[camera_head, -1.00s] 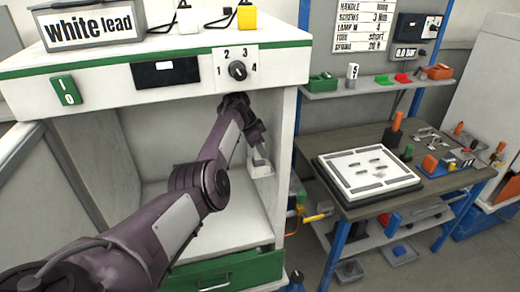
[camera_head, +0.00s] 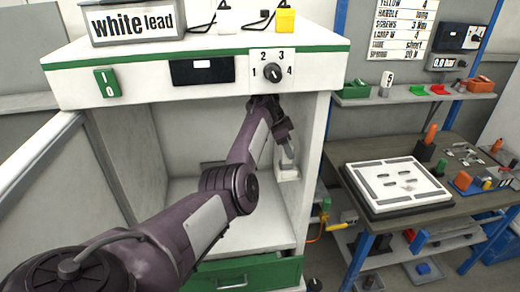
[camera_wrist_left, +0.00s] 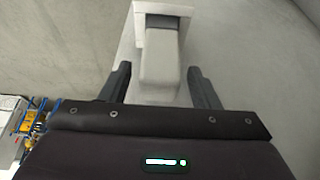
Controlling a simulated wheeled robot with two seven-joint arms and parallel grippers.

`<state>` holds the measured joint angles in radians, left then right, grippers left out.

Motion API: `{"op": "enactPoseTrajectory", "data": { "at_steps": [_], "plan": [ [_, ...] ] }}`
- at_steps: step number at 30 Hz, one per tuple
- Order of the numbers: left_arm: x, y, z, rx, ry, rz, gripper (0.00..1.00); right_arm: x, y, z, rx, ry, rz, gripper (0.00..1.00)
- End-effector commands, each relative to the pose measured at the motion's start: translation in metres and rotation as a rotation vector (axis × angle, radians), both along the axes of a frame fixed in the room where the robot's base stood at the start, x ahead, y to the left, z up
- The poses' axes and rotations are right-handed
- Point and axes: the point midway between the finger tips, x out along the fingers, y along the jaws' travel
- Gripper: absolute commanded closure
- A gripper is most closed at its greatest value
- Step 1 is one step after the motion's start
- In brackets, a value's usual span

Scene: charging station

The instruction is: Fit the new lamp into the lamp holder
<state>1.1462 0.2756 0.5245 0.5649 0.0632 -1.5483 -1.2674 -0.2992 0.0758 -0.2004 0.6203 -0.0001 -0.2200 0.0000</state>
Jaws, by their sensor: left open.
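My left arm reaches into the white cabinet, and its gripper (camera_head: 288,148) is beside the inner right wall. A pale, blocky lamp (camera_wrist_left: 160,75) sits in a whitish lamp holder (camera_wrist_left: 160,8) in the left wrist view. The left gripper (camera_wrist_left: 159,68) is open, with one dark finger on each side of the lamp and a gap visible on both sides. In the head view the white holder (camera_head: 287,174) shows just below the gripper on the wall. I cannot tell how deep the lamp sits. My right gripper is not in view.
A green drawer (camera_head: 245,273) lies below. A workbench (camera_head: 465,204) with a white panel (camera_head: 390,175) and several tools stands right.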

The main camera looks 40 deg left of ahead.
Motion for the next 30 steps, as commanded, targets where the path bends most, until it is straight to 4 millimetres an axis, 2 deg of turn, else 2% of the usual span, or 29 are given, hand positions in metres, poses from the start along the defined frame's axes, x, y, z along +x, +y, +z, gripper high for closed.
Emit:
{"op": "enactPoseTrajectory", "data": {
  "at_steps": [1, 3, 12, 18, 27, 29, 30],
  "plan": [
    [-0.003, 0.003, 0.008, 0.003, -0.004, 0.001, 0.44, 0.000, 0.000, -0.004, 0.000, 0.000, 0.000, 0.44],
    [-0.013, 0.012, 0.001, 0.001, -0.001, 0.004, 0.44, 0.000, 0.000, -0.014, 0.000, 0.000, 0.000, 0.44],
    [-0.063, 0.055, 0.001, 0.003, -0.003, 0.004, 0.44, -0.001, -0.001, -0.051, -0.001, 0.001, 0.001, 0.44],
    [-0.087, 0.074, 0.004, 0.001, 0.000, 0.004, 0.44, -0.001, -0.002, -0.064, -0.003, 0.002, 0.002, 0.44],
    [-0.095, 0.080, 0.007, 0.001, 0.001, 0.000, 0.44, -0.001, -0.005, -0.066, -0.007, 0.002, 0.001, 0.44],
    [-0.093, 0.078, 0.000, 0.006, 0.009, 0.006, 0.44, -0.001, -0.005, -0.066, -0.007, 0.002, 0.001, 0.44],
    [-0.092, 0.077, -0.010, 0.014, 0.021, 0.016, 0.44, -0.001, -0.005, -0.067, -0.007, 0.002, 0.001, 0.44]
  ]
}}
